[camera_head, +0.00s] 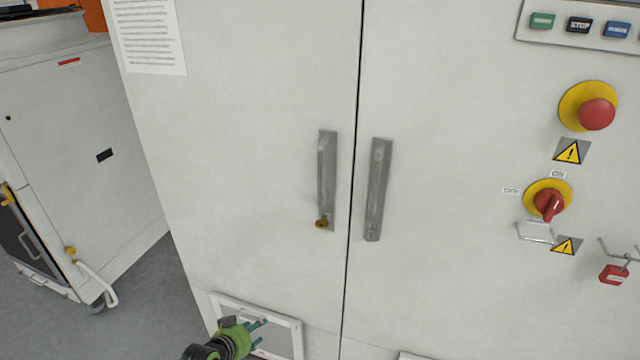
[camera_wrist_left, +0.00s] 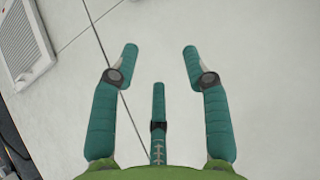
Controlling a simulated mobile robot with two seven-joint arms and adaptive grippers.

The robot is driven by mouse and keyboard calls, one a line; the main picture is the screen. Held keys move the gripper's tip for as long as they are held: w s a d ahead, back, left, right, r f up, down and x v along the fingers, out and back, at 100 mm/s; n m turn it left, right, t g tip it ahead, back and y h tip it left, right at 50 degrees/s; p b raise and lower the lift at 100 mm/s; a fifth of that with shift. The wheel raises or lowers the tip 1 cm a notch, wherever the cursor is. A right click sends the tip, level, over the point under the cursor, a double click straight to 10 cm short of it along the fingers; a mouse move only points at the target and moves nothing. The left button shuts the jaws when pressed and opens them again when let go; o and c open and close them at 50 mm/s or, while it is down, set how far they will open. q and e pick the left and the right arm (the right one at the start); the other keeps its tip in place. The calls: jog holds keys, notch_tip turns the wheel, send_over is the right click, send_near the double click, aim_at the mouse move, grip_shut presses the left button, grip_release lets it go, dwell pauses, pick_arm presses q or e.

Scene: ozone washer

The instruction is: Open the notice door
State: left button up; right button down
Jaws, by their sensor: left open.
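The notice door (camera_head: 240,130) is the left white cabinet door, with a printed paper notice (camera_head: 148,36) at its upper left. It is shut; only a thin dark seam parts it from the right door (camera_head: 450,190). Its grey vertical handle (camera_head: 327,180) is near the seam, with a brass-coloured lock at its lower end. My left gripper (camera_head: 260,332) is low in front of the notice door, below and left of the handle. It is open and empty; its teal fingers are spread in the left wrist view (camera_wrist_left: 160,52), with white panel beyond them. My right gripper is not in view.
The right door's handle (camera_head: 377,190) is close beside the seam. A red emergency button (camera_head: 597,114), a rotary switch (camera_head: 549,204) and a red padlock (camera_head: 613,275) are at the right. A framed vent (camera_head: 285,335) is behind my left gripper. A grey cabinet (camera_head: 80,160) stands left, with floor between.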

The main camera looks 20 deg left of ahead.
aim_at(320, 177)
pick_arm(q)
jog(key=w+d+r+t+h, duration=0.1)
jog(key=w+r, duration=0.2)
jog(key=r, duration=0.3)
jog(key=w+r+m+t+h, duration=0.1)
jog(key=w+r, duration=0.2)
jog(key=r, duration=0.3)
jog(key=w+d+r+t+h, duration=0.1)
jog(key=w+r, duration=0.2)
jog(key=r, duration=0.4)
jog(key=s+d+r+m+t+h+b, duration=0.1)
jog(key=d+r+m+h, duration=0.2)
jog(key=r, duration=0.9)
jog(key=s+d+r+m+h+b, duration=0.1)
jog(key=d+r+m+h, duration=0.15)
jog(key=d+r, duration=0.65)
jog(key=shift+n+h, duration=0.35)
jog(key=shift+h, duration=0.2)
jog(key=w+r+p, duration=0.2)
jog(key=w, duration=0.1)
jog(key=w+r+p, duration=0.1)
jog(key=shift+w+d+r+p, duration=0.25)
jog(key=shift+w+r+p, duration=0.05)
jog(key=shift+w, duration=0.1)
jog(key=shift+w+d+f, duration=0.15)
jog(key=shift+w+d, duration=0.05)
jog(key=shift+w, duration=0.05)
grip_shut()
